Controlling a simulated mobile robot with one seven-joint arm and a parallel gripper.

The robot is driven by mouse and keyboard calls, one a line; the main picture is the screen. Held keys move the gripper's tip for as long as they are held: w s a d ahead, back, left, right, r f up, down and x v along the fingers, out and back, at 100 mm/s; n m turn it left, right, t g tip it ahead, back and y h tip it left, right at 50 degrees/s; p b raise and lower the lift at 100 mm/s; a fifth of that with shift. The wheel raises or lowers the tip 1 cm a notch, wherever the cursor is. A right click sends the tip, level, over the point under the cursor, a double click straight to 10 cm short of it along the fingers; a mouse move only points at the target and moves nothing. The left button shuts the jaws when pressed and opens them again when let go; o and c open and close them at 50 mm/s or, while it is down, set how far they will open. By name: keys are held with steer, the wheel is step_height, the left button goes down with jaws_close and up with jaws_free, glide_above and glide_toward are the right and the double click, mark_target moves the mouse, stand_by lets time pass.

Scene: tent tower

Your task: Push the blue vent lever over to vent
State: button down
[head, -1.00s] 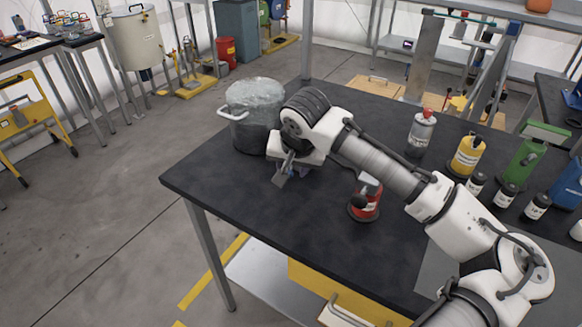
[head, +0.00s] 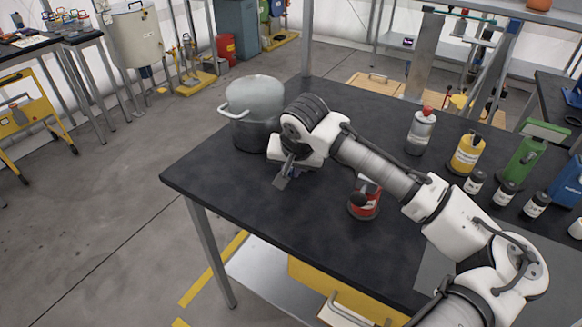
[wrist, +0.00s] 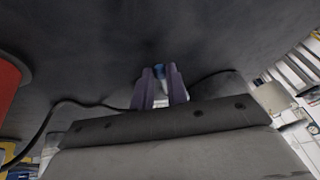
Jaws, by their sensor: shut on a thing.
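In the head view, my gripper (head: 284,178) is low over the black table, just right of the pot (head: 255,134). The wrist hides the lever and its mount there.
The black table (head: 245,205) is clear in front of my gripper. A red can-like object (head: 365,200) stands under my forearm. A grey bottle with a red top (head: 421,133), a yellow bottle (head: 467,153) and small dark jars stand to the right. A black cable (wrist: 60,105) crosses the wrist view.

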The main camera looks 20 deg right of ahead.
steer(key=shift+s+d+n+y+p, duration=0.2)
steer(key=shift+d+n+y+p, duration=0.25)
steer(key=shift+n, duration=0.75)
steer(key=shift+d, duration=0.15)
steer(key=c, duration=1.4)
jaws_free()
steer(key=b+v, duration=0.2)
steer(key=v, duration=1.2)
steer(key=shift+f, duration=0.1)
